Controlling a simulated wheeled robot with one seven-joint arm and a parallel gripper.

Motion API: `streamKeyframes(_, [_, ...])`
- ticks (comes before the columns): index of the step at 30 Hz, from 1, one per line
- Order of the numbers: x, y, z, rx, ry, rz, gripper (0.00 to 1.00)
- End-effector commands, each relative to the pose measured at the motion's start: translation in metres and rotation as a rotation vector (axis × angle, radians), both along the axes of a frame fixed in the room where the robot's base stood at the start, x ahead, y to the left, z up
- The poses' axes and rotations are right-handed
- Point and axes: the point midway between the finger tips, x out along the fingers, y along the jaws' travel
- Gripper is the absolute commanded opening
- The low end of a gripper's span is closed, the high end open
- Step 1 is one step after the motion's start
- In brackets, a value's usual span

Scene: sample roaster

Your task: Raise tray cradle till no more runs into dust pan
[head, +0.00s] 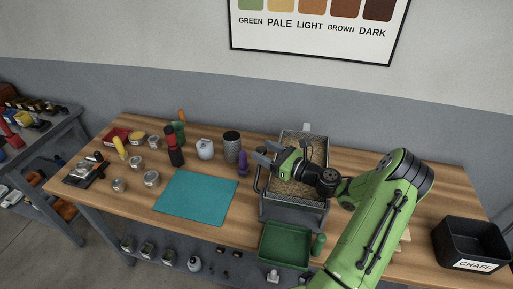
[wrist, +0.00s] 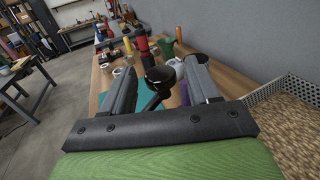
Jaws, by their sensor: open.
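The tray cradle (head: 325,149) is a grey metal tray full of brown grainy material, at the back right of the bench. Its perforated rim (wrist: 259,94) shows at the right in the wrist view. The green dust pan (head: 285,246) lies in front of and below it; no grains can be made out in it. My gripper (head: 265,153) is open above the cradle's left side, pointing left. In the wrist view, a black round knob on a dark lever (wrist: 160,78) shows between my open fingers (wrist: 161,68). I cannot tell whether they touch it.
A teal mat (head: 197,197) lies left of the cradle. Several jars, a red and black grinder-like item (head: 174,146) and a purple item (head: 242,163) stand behind and beside it. A black CHAFF bin (head: 472,243) sits at the far right. The mat is bare.

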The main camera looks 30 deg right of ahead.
Motion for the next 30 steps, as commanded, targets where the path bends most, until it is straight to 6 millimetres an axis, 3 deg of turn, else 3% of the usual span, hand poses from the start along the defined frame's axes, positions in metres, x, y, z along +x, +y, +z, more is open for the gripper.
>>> streamKeyframes(6, [0.031, 0.011, 0.0, -0.001, 0.001, 0.0, 0.6])
streamKeyframes(15, [0.034, 0.012, 0.0, -0.001, 0.0, -0.001, 0.59])
streamKeyframes(26, [0.034, 0.012, 0.0, 0.0, 0.001, -0.001, 0.04])
streamKeyframes(30, [0.034, 0.012, 0.0, 0.0, 0.001, -0.001, 0.0])
